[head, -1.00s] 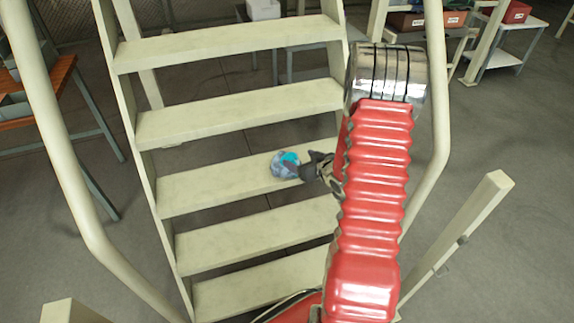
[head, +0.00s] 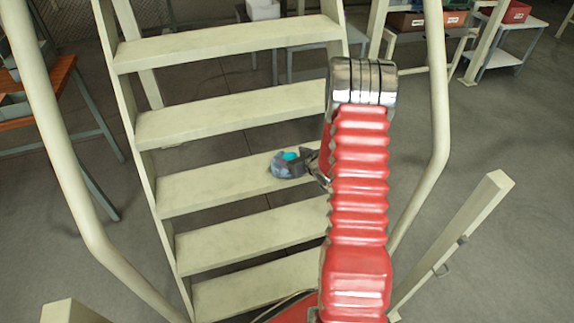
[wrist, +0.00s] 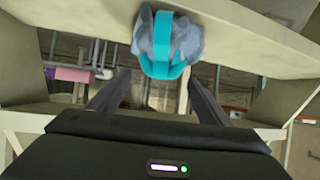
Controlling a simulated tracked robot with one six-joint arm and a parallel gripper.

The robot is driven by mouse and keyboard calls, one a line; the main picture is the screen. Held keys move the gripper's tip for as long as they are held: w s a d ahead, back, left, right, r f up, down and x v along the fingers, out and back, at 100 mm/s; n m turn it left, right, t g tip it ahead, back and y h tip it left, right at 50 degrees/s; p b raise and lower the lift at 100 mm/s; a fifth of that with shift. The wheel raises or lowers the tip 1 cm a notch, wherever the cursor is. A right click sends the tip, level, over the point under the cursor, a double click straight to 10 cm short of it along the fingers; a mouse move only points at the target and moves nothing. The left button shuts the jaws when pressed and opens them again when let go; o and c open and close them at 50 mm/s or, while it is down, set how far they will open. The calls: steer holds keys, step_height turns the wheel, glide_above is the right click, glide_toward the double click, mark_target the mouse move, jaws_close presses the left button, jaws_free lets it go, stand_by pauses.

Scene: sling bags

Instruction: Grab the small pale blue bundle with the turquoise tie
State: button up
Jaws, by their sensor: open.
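The small pale blue bundle (head: 284,168) with its turquoise tie (head: 290,156) rests on the middle tread (head: 215,184) of a cream staircase. In the wrist view the bundle (wrist: 193,45) sits at the top centre, with the turquoise band (wrist: 162,45) running over it. My gripper (head: 308,160) is at the bundle's right side in the head view, partly hidden by my red arm. In the wrist view my gripper (wrist: 158,85) is open, its two dark fingers apart on either side of the bundle's near end. Contact cannot be told.
More cream treads (head: 235,110) lie above and below the bundle's tread. Curved handrails (head: 62,180) flank the stairs, with another post (head: 455,240) at right. Tables with bins (head: 425,20) stand behind on the grey floor. The left part of the bundle's tread is bare.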

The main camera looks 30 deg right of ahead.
mark_target(288, 153)
steer(key=shift+x, duration=1.9)
steer(key=shift+c, duration=0.2)
steer(key=c, duration=1.6)
steer(key=shift+r, duration=5)
